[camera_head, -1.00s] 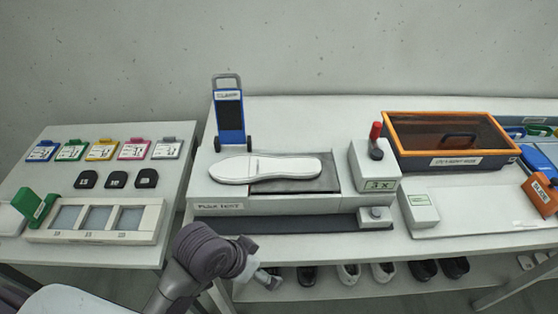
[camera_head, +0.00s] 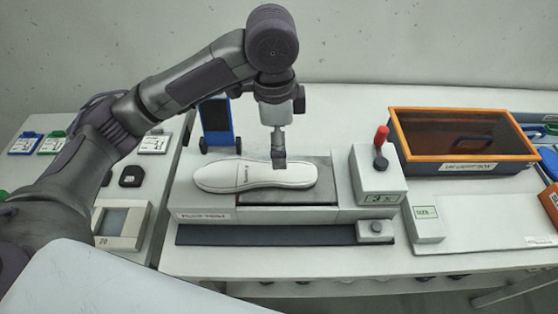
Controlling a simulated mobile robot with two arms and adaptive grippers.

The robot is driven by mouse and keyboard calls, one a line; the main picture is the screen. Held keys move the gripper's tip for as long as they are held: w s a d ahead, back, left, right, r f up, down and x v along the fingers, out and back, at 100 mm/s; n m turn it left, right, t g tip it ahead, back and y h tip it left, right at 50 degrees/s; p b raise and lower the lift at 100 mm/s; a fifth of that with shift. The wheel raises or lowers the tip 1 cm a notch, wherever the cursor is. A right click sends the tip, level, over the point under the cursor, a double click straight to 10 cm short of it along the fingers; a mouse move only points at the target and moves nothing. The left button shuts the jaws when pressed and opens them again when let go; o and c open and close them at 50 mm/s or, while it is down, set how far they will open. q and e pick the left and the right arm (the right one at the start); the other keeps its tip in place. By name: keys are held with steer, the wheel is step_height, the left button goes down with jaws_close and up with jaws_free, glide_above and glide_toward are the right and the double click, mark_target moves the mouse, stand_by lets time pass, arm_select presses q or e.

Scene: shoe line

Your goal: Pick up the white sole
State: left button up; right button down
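The white sole (camera_head: 225,177) lies flat on the dark plate of the flex test device (camera_head: 300,215), its toe to the left. My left arm comes in from the left, and its gripper (camera_head: 279,164) points down over the right half of the sole, at or just above its far edge. The gripper is small and seen edge-on, so I cannot tell whether its fingers are apart or touch the sole. My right gripper is out of view.
A control box with a red-topped lever (camera_head: 381,148) stands right of the sole. Farther right is an orange-framed case (camera_head: 398,125) with a dark clear lid. A blue stand (camera_head: 217,128) is behind the sole, close to my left arm.

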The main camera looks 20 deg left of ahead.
arm_select(q)
step_height(320, 180, up, 2)
steer(key=w+a, duration=0.1)
steer(key=a, duration=0.1)
glide_above(274, 172)
steer(key=shift+y, duration=0.3)
step_height(274, 172, down, 7)
steer(key=shift+s+f, duration=0.15)
steer(key=shift+f, duration=0.05)
steer(key=shift+f+p, duration=0.3)
steer(key=shift+f, duration=0.25)
steer(key=f, duration=0.2)
steer(key=f+p, duration=0.1)
steer(key=f, duration=0.2)
steer(key=shift+w, duration=0.2)
steer(key=shift+r, duration=0.1)
steer(key=c, duration=1.4)
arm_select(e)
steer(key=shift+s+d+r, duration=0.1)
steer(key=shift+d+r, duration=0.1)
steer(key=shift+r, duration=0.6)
